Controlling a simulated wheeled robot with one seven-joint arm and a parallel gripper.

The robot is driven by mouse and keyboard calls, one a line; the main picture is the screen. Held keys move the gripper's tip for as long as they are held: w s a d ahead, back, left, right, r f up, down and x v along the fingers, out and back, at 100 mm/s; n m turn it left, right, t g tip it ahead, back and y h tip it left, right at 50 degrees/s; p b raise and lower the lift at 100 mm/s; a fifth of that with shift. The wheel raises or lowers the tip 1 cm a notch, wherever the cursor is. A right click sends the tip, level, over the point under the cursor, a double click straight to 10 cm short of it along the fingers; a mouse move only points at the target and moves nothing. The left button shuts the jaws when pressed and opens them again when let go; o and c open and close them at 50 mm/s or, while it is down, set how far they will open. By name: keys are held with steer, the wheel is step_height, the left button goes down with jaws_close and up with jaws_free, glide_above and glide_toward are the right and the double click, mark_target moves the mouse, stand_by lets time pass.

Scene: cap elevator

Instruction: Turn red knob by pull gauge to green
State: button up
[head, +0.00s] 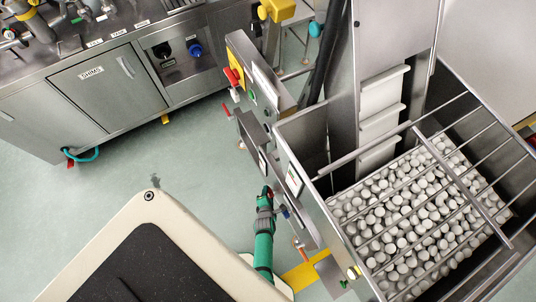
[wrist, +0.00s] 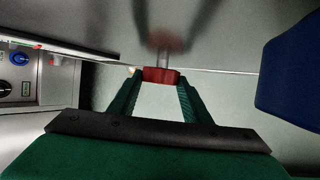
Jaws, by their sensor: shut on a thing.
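The red knob (wrist: 161,75) shows between my fingertips in the wrist view, on a short metal stem at a steel panel. My gripper (wrist: 160,84) has a green finger on each side of the knob and is shut on it. In the head view my gripper (head: 267,193) is at the side panel of the cap elevator (head: 283,160), with a bit of red at its tip. I cannot make out the gauge's dial or its green zone in either view.
The elevator's hopper, full of white caps (head: 395,215), is at the right under metal bars (head: 452,175). A control box with a red switch (head: 233,76) stands beyond my gripper. A steel cabinet (head: 110,85) is at the back left. The green floor (head: 165,150) between is clear.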

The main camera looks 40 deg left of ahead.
steer(key=o, duration=1.1)
steer(key=shift+c, duration=0.2)
steer(key=v, duration=1.1)
